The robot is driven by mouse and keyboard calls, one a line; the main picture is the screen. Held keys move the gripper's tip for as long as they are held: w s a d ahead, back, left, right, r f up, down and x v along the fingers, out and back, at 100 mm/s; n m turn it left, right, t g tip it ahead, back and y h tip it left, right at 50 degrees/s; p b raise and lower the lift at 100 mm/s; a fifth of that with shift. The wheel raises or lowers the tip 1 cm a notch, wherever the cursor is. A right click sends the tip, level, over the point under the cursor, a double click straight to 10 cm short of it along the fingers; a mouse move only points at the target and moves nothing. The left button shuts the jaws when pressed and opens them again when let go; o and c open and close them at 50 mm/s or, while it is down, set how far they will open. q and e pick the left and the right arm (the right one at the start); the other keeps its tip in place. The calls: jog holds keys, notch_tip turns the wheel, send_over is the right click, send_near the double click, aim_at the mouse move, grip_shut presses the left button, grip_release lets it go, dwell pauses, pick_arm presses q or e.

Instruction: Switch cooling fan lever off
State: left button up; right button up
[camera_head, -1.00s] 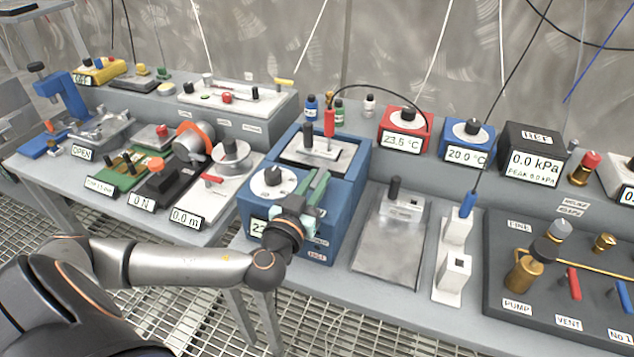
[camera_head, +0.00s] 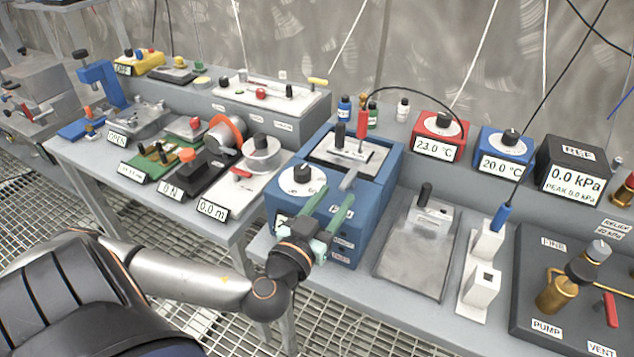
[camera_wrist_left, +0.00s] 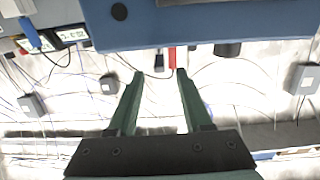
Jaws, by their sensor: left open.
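A blue box-shaped unit (camera_head: 375,180) stands at the middle of the bench, with a dial, a steel top plate and small front labels that are too small to read. A short grey lever (camera_head: 349,180) sticks up near its front edge, just beyond my fingertips; I cannot confirm it is the cooling fan lever. My left gripper (camera_head: 340,193) is open, its green fingers pointing at the unit. In the left wrist view the fingers of my left gripper (camera_wrist_left: 160,73) are apart with nothing held, below the unit's blue body (camera_wrist_left: 200,25). My right gripper is out of view.
Red (camera_head: 437,138) and blue (camera_head: 502,150) readout boxes stand behind to the right. A steel plate (camera_head: 415,250) and white blocks (camera_head: 480,290) lie right of the unit. A white dial stand (camera_head: 245,180) is to its left. A black cable arches above.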

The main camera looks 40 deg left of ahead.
pick_arm(q)
jog(key=v, duration=0.6)
jog(key=shift+s+b, duration=0.25)
jog(key=shift+b, duration=0.1)
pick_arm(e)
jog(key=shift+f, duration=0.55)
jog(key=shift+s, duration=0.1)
